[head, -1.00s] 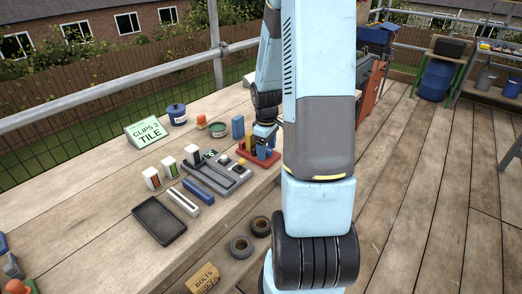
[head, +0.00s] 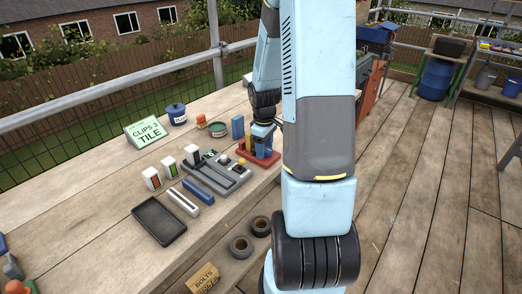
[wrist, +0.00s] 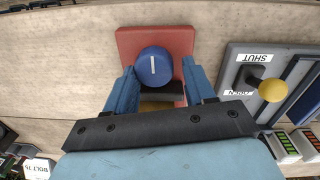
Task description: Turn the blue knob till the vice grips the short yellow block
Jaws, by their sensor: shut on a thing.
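The blue knob (wrist: 154,66), a round disc with a white line, sits on the red vice (wrist: 182,42) in the wrist view. The line runs nearly straight up and down in that picture. My gripper (wrist: 157,75) has its two blue fingers on either side of the knob and is shut on it. A yellow block (wrist: 158,106) shows only in part below the knob, between the fingers. I cannot tell whether the vice jaws touch it. In the head view the red vice (head: 268,162) is at the bench's right edge, partly hidden by my gripper (head: 262,146).
A grey tray with a lever with a yellow ball (wrist: 272,90) and a SHUT label stands beside the vice. An upright blue block (head: 238,127) stands behind it. A black tray (head: 159,221) and a clips sign (head: 146,132) are on the bench.

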